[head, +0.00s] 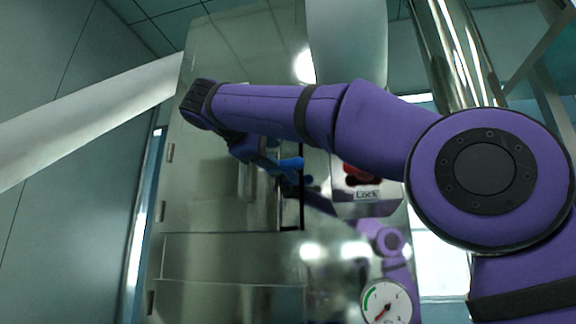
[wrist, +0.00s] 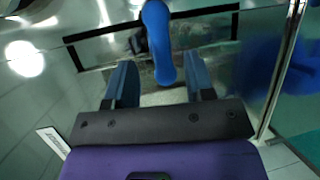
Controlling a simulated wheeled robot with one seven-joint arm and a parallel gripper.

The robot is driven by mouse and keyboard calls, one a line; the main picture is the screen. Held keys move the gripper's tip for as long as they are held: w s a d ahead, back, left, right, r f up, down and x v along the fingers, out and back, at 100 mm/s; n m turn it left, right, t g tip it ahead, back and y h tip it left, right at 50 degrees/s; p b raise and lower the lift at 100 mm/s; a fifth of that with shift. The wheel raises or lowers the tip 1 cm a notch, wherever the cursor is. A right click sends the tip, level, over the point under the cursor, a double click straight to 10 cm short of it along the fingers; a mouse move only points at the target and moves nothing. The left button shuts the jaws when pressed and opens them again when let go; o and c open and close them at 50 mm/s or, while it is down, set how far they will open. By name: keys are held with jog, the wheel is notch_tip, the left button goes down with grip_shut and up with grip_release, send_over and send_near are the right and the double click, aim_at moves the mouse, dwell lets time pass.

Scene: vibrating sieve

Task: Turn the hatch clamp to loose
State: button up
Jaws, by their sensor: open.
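The hatch clamp has a bright blue rounded handle (wrist: 157,40). In the wrist view it stands upright in the picture between the two dark blue fingers of my gripper (wrist: 160,72). The fingers are spread, with a visible gap on each side of the handle. In the head view the handle (head: 291,163) sticks out from the front of the steel machine, and my gripper (head: 262,160) is right beside it, partly hidden by my purple arm. The clamp's base is mostly hidden, and I cannot tell whether the fingers touch the handle.
The tall shiny steel machine body (head: 200,205) fills the middle of the head view. A plate marked "Lock" (head: 366,195) with a red part is right of the clamp. A round dial gauge (head: 386,303) sits lower right. A dark-edged frame (wrist: 85,35) lies behind the handle.

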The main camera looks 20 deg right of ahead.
aim_at(284, 162)
jog(key=shift+x, duration=3.2)
jog(key=c, duration=0.9)
